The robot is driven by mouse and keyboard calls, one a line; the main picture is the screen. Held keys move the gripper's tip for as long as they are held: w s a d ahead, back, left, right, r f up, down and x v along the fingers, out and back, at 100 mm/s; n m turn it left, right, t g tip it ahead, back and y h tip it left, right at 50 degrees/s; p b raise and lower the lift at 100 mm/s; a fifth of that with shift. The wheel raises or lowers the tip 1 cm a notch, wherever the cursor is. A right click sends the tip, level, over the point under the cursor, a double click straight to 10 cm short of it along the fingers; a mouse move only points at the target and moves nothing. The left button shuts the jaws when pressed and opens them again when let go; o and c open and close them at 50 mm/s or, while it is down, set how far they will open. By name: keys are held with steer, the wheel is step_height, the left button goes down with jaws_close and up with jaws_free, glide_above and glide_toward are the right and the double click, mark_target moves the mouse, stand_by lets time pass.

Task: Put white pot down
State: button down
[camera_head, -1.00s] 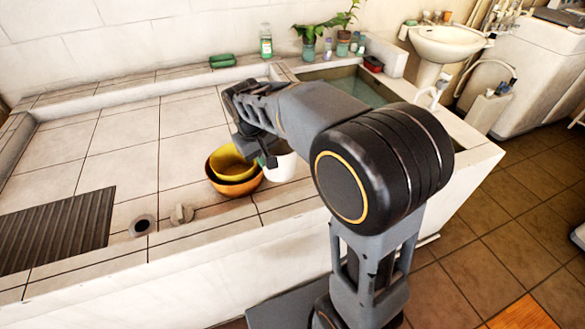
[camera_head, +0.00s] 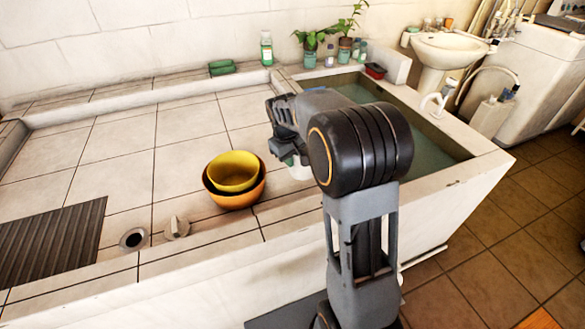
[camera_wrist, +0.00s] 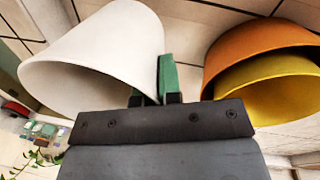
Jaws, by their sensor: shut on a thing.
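The white pot (camera_head: 300,171) is right of the stacked bowls, mostly hidden behind my arm in the head view. In the wrist view the white pot (camera_wrist: 95,55) fills the upper left, its open rim tilted toward the lower left of the picture. My gripper (camera_wrist: 158,88), with green finger pads, is shut on its wall. In the head view my gripper (camera_head: 291,157) is at the pot, partly covered by my arm. I cannot tell whether the pot's base touches the tiles.
A yellow bowl (camera_head: 233,168) sits inside an orange bowl (camera_head: 236,199) on the tiled counter (camera_head: 125,160), left of the pot. A water basin (camera_head: 425,140) lies to the right. A ribbed drainboard (camera_head: 50,240) is at left. Tiles behind the bowls are clear.

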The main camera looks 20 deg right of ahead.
steer(key=shift+w+d+f, duration=0.3)
steer(key=shift+d+f, duration=0.2)
steer(key=shift+f, duration=1.8)
steer(key=shift+f+b, duration=0.1)
steer(key=shift+b, duration=0.2)
steer(key=c, duration=1.3)
jaws_free()
